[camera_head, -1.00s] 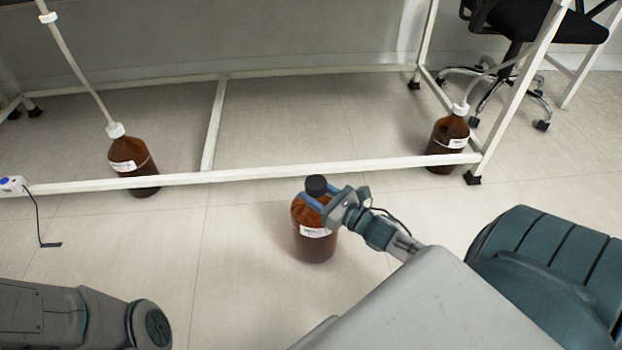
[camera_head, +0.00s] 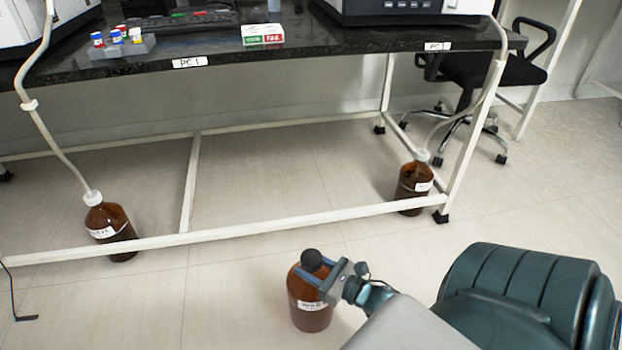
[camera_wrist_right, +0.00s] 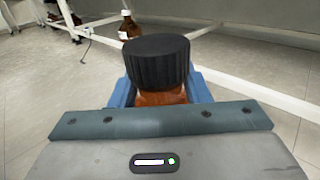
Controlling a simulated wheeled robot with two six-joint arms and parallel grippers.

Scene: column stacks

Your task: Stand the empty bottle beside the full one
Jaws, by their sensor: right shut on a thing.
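A brown bottle with a black cap (camera_head: 308,316) is upright on or just above the floor in front of the bench; I cannot tell whether it touches. My right gripper (camera_head: 313,270) is shut on its neck, blue fingers on both sides. The wrist view shows the cap (camera_wrist_right: 155,60) close up between the fingers. Two brown bottles with white caps and tubes stand under the bench, one on the left (camera_head: 112,232) and one on the right (camera_head: 412,188). Their fill levels are hard to tell. My left gripper is out of view.
A low white bench rail (camera_head: 260,229) runs between the held bottle and the floor under the bench. The dark benchtop (camera_head: 215,58) carries equipment and a vial rack. An office chair (camera_head: 470,95) stands at the right. The floor left of the held bottle is clear.

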